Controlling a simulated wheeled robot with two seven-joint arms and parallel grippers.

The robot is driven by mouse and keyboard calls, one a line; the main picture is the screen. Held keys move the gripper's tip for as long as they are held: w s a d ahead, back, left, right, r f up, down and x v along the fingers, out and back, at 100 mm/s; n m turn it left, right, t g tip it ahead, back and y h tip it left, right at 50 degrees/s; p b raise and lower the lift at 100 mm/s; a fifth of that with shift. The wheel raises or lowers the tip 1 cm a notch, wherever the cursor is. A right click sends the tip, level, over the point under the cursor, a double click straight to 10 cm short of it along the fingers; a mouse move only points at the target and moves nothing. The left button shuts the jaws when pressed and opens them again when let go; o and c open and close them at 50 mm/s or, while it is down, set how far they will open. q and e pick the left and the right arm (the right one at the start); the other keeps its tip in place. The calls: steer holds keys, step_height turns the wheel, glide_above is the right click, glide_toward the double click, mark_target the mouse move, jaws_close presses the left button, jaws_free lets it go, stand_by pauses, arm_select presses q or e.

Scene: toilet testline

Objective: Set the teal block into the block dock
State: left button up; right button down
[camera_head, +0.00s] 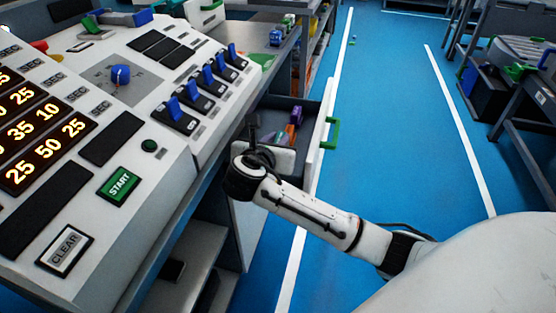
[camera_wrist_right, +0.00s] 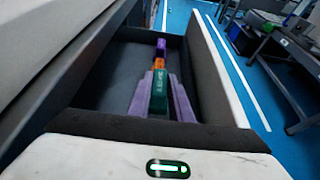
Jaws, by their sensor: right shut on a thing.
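The teal block (camera_wrist_right: 160,88) shows in the right wrist view, straight ahead of my right gripper, over the open drawer. A purple-grey strip lies along each side of it. I cannot tell for certain whether these strips are dock walls. An orange block (camera_wrist_right: 158,63) and a purple block (camera_wrist_right: 160,45) stand in line beyond the teal one. My left gripper is not in view.
The open drawer (camera_wrist_right: 222,75) has upright walls around the blocks, and its front carries a green handle (camera_head: 330,133). A control console (camera_head: 150,180) with blue switches fills the left.

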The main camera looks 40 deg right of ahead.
step_height(320, 180, down, 5)
steer(key=shift+r+b, duration=0.1)
steer(key=shift+b, duration=0.8)
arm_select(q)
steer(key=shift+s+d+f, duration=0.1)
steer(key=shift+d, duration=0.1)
arm_select(e)
steer(key=c, duration=1.7)
jaws_free()
steer(key=shift+f, duration=0.2)
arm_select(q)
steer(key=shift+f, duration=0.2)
arm_select(e)
steer(key=shift+o, duration=0.4)
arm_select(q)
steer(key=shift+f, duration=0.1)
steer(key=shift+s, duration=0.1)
arm_select(e)
steer(key=shift+r, duration=0.1)
